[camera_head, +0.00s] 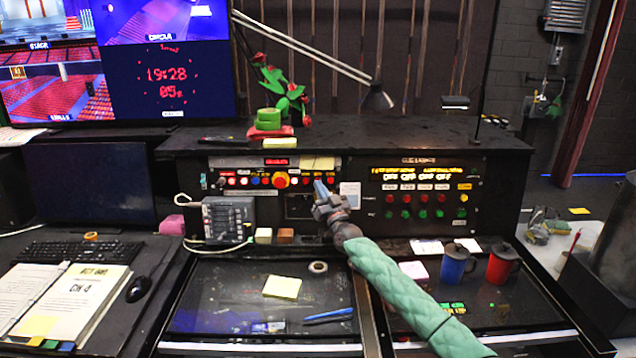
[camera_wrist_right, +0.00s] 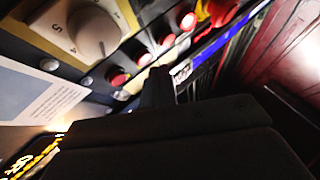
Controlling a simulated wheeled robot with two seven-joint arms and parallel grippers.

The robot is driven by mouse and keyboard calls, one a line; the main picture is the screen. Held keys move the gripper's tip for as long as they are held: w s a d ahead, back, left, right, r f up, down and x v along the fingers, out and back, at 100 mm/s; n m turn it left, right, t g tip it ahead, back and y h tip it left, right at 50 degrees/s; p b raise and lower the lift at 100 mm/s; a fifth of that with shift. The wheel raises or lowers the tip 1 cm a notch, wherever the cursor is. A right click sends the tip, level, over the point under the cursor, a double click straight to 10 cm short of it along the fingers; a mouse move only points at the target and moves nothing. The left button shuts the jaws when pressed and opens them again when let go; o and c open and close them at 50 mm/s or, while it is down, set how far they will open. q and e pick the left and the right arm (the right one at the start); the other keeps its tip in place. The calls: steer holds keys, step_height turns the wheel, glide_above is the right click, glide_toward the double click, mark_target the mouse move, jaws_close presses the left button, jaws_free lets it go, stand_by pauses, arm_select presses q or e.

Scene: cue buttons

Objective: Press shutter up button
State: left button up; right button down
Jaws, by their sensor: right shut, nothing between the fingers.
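My right gripper (camera_head: 319,186) is shut and empty, its arm with a green padded sleeve reaching up to the left control panel (camera_head: 215,163). Its tips are at the right end of that panel's button row, hiding part of it. I cannot tell whether the tips touch a button. The labels are too small to read, so I cannot tell which is shutter up. My left gripper is not in view.
A large orange-red button (camera_head: 280,180) sits in the left panel's row. The right panel has red buttons (camera_head: 407,198) and green buttons (camera_head: 407,214). A grey control box (camera_head: 228,219), a blue mug (camera_head: 457,264) and a red mug (camera_head: 502,264) stand on the desk. A knob (camera_wrist_right: 95,32) shows in the wrist view.

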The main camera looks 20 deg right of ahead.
stand_by(0.7)
steer(key=shift+w+d+b, duration=0.1)
steer(key=shift+w+b, duration=0.25)
steer(key=shift+w, duration=0.05)
stand_by(0.3)
